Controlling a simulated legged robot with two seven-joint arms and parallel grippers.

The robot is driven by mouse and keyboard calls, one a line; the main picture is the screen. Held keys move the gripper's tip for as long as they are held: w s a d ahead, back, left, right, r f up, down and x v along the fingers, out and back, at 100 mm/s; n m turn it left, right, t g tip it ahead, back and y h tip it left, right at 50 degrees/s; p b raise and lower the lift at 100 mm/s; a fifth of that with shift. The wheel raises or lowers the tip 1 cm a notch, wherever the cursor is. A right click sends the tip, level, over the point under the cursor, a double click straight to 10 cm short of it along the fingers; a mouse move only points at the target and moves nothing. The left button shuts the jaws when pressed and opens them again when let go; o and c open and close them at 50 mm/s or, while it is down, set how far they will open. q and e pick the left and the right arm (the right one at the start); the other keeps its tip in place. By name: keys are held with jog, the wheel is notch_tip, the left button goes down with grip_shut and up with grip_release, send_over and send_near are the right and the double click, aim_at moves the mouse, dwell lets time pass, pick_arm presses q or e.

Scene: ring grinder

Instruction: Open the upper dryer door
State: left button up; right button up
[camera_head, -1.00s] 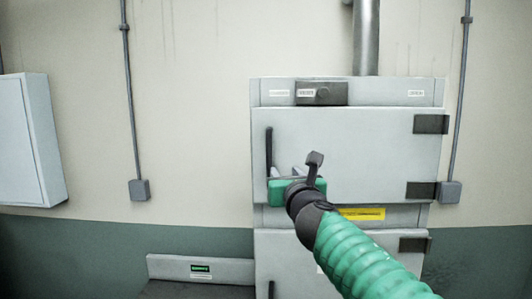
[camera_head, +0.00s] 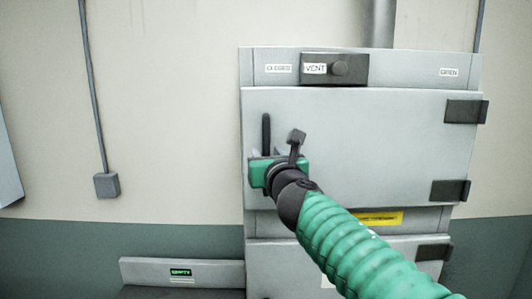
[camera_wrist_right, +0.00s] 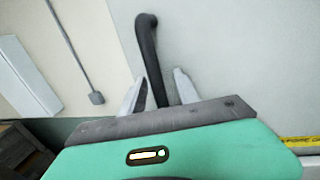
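The upper dryer door (camera_head: 360,135) is a pale grey panel that looks shut, with dark hinges on its right side. Its black vertical bar handle (camera_head: 266,133) is near the left edge. The handle also shows in the right wrist view (camera_wrist_right: 147,50). My right gripper (camera_head: 265,155), with a green body, is at the lower part of the handle. In the right wrist view its two light fingers (camera_wrist_right: 160,77) are apart, with the handle running down between them. The handle's lower end is hidden behind the gripper. My left gripper is not in view.
A lower door (camera_head: 390,246) is below, partly hidden by my right arm. A low grey box (camera_head: 215,272) with a green label stands left of the dryer. A wall conduit box (camera_head: 107,186) is farther left.

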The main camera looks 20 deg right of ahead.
jog(key=shift+a, duration=0.8)
jog(key=c, duration=0.5)
jog(key=shift+d, duration=0.35)
jog(key=shift+c, duration=1)
jog(key=shift+d+f, duration=0.1)
jog(key=shift+d, duration=0.55)
grip_shut()
jog(key=shift+a, duration=0.55)
jog(key=shift+d+f, duration=0.1)
jog(key=shift+d, duration=0.25)
jog(key=shift+a, duration=0.15)
